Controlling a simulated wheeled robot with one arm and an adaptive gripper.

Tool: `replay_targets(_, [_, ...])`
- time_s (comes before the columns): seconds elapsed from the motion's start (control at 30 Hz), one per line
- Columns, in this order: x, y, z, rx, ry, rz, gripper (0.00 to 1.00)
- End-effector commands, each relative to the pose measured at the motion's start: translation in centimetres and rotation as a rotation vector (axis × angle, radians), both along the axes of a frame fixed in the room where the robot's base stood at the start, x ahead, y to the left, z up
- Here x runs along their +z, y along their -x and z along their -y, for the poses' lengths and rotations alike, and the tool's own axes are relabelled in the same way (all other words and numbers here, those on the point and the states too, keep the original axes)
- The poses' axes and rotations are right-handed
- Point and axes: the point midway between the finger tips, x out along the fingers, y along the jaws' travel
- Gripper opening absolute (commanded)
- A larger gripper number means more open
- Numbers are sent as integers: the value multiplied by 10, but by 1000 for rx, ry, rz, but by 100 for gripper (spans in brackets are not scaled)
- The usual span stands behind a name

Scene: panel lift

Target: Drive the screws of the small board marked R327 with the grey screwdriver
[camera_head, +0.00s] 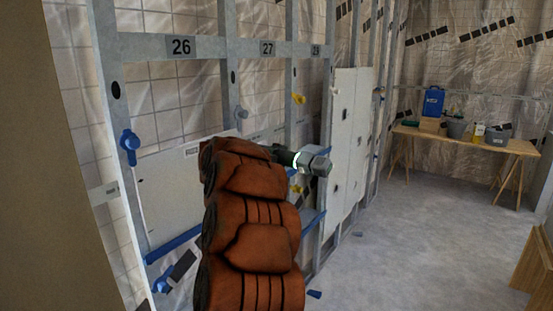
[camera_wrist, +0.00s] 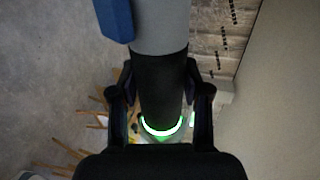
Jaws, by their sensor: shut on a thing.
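In the wrist view my gripper (camera_wrist: 160,88) has one dark finger on each side of the black grip of the grey screwdriver (camera_wrist: 161,35). The tool has a grey body, a blue part at its upper left and a green-lit ring at the lower end. Its tip is out of view. In the head view my orange arm hides most of the gripper. A grey end with a green-lit ring shows just past the arm, apart from the wall. A light board (camera_head: 172,190) with a small label hangs left of my arm; the label is too small to read as R327.
The metal stud frame (camera_head: 140,47) carries number plates 26, 27 and one less clear. Blue clamps (camera_head: 130,143) and yellow ones (camera_head: 299,98) stick out from it. White panels (camera_head: 348,140) stand farther right. A wooden table (camera_head: 465,143) is at the back; the grey floor at right is mostly clear.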

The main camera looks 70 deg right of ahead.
Motion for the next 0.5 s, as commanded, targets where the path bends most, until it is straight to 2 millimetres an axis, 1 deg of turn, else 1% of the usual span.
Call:
replay_targets(0.13, [3,7,-1,-1,6,1,0])
replay_targets(0.5, [4,23,-4,-3,7,2,0])
